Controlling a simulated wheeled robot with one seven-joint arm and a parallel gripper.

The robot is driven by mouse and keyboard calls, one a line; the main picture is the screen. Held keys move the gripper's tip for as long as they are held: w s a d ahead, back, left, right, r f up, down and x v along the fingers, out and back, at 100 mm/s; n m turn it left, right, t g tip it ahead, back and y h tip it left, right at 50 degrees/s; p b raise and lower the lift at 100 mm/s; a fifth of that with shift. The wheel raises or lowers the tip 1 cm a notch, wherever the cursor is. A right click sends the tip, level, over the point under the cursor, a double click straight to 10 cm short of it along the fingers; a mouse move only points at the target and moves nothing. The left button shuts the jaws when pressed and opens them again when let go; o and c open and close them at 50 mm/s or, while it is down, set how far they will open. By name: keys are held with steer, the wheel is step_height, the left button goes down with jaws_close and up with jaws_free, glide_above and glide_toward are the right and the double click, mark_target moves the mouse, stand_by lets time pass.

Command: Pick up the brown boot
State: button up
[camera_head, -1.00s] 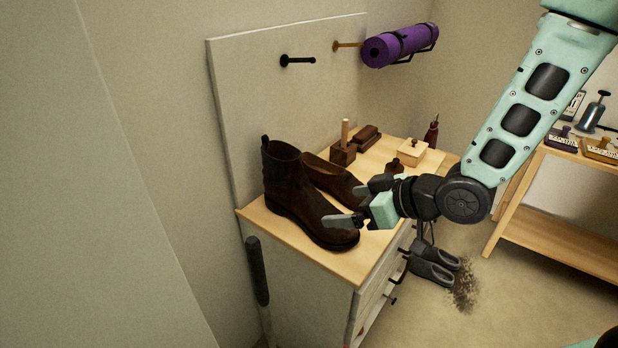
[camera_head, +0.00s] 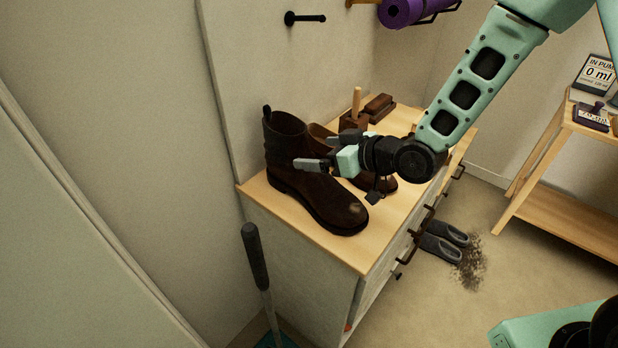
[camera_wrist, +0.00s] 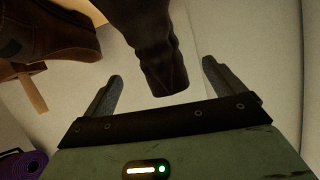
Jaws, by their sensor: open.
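A dark brown boot (camera_head: 313,187) stands upright on the light wooden top of a cabinet (camera_head: 362,252), with a scuffed toe pointing to the lower right. Its shaft (camera_wrist: 158,50) also shows in the wrist view, reaching in between the two open fingers. My gripper (camera_head: 326,152) is open at the right side of the boot's shaft in the head view. One finger overlaps the shaft there; I cannot tell whether it touches. A second brown shoe (camera_head: 385,182) stands behind the boot, partly hidden by my gripper.
A wooden block with a peg (camera_head: 356,107) and a brown brush (camera_head: 379,106) lie at the back of the cabinet top. A panel with a black hook (camera_head: 304,18) rises behind. A dark handle (camera_head: 254,256) leans at the left. Grey slippers (camera_head: 440,243) lie on the floor.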

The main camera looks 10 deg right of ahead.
mark_target(298, 151)
steer(key=shift+p+x, duration=0.8)
steer(key=shift+x, duration=2.85)
steer(key=shift+w+d+f, duration=0.1)
steer(key=shift+d, duration=0.1)
steer(key=c, duration=1.9)
